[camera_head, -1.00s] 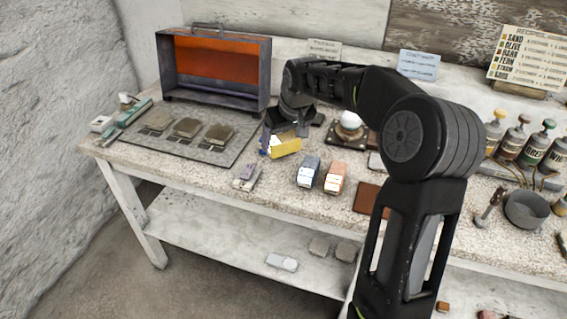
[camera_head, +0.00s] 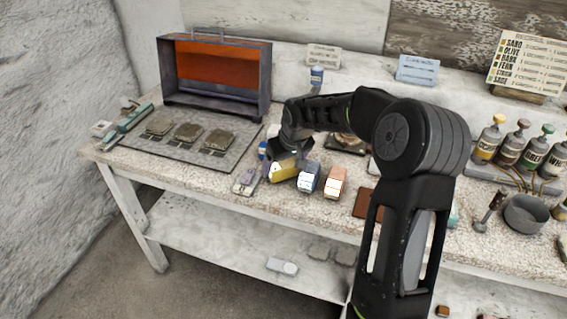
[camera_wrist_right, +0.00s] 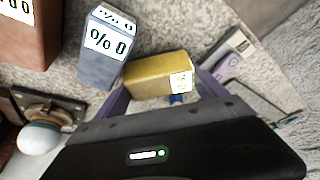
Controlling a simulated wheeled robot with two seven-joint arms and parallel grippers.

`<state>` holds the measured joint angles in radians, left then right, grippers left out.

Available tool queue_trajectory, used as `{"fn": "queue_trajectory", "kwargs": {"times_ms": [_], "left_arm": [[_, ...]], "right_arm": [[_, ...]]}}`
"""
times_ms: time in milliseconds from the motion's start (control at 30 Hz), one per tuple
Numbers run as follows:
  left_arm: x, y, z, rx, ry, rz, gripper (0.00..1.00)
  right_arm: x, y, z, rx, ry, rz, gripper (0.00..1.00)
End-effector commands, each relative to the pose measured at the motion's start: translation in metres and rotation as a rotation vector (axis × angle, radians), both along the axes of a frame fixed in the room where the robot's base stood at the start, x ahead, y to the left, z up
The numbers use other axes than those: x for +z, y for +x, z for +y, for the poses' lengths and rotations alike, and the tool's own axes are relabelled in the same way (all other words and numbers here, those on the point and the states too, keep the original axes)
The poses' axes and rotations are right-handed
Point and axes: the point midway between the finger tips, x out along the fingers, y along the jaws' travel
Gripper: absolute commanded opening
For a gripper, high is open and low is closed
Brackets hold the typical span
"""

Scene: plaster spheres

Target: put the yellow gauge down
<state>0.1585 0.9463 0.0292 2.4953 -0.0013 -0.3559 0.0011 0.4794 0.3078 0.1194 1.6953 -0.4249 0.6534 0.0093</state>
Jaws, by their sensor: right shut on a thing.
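The yellow gauge (camera_head: 283,170) is a small yellow block with a white label. My right gripper (camera_head: 288,162) is shut on it at the front part of the speckled bench (camera_head: 215,186). In the right wrist view the yellow gauge (camera_wrist_right: 160,76) lies between the two purplish fingers (camera_wrist_right: 160,98). It is low over the bench; I cannot tell whether it touches the top. A blue-grey gauge (camera_head: 309,177) stands close to its right, and an orange gauge (camera_head: 335,182) stands beyond that. A purple-and-grey item (camera_head: 246,181) lies to its left. My left gripper is not in view.
A mat (camera_head: 222,152) with several grey-brown blocks lies to the left, before an orange-backed box (camera_head: 215,68). A white sphere on a dark base (camera_wrist_right: 38,138) shows in the wrist view. Bottles (camera_head: 515,140) and a grey bowl (camera_head: 525,212) stand at right.

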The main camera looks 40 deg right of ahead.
Motion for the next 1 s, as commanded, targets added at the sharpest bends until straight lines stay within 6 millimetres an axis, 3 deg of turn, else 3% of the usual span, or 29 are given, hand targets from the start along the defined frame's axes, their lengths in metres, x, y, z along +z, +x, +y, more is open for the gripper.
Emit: {"fn": "queue_trajectory", "kwargs": {"times_ms": [300, 333, 400, 767, 1000], "left_arm": [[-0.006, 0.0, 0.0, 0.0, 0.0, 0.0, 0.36], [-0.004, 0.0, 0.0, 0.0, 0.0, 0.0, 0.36], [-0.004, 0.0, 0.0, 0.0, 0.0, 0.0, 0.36], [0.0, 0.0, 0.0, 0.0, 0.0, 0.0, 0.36], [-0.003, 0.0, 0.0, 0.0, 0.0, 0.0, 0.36]], "right_arm": [[-0.006, 0.0, 0.0, 0.0, 0.0, -0.001, 0.44], [-0.004, 0.0, 0.0, 0.0, 0.0, 0.0, 0.84], [-0.004, 0.0, 0.0, 0.0, 0.0, 0.002, 0.9], [-0.001, -0.001, 0.0, -0.001, 0.001, 0.004, 0.91], [0.026, -0.01, 0.001, 0.0, -0.002, -0.001, 0.91]]}}
